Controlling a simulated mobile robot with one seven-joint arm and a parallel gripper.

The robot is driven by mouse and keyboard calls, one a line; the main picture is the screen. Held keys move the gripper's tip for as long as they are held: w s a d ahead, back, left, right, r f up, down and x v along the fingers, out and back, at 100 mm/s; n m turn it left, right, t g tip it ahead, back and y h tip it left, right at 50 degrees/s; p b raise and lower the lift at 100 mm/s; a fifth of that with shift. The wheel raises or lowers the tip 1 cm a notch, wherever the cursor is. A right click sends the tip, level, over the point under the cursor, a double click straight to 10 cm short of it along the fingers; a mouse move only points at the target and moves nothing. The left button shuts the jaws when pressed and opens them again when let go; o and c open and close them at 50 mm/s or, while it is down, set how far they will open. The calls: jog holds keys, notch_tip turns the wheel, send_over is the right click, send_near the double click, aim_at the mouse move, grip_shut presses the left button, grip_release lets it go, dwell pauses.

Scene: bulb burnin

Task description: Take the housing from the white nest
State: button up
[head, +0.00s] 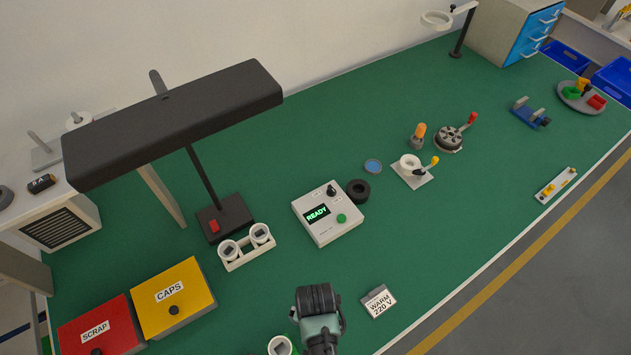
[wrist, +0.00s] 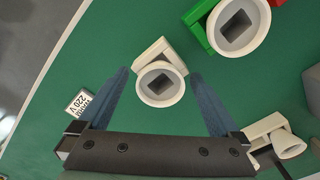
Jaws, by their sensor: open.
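The white nest (wrist: 152,52) shows in the wrist view, its block partly covered by the housing. The housing (wrist: 160,97), a white round part with a wide rim and a dark square opening, sits in it. My gripper (wrist: 159,74) is open, with one finger on each side of the housing in the picture. I see no contact, and the height gap cannot be told. In the head view my gripper (head: 320,345) is at the bottom centre; its fingertips and the white nest are hidden there.
A WARM 220 V sign (head: 379,301) stands right of my gripper. A two-place white rack (head: 247,259) and tester box (head: 328,213) lie beyond.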

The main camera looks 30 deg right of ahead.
jog(key=c, duration=1.4)
notch_tip(320, 180, up, 15)
jog(key=p, duration=0.5)
jog(key=shift+f, duration=0.2)
jog(key=shift+f, duration=0.1)
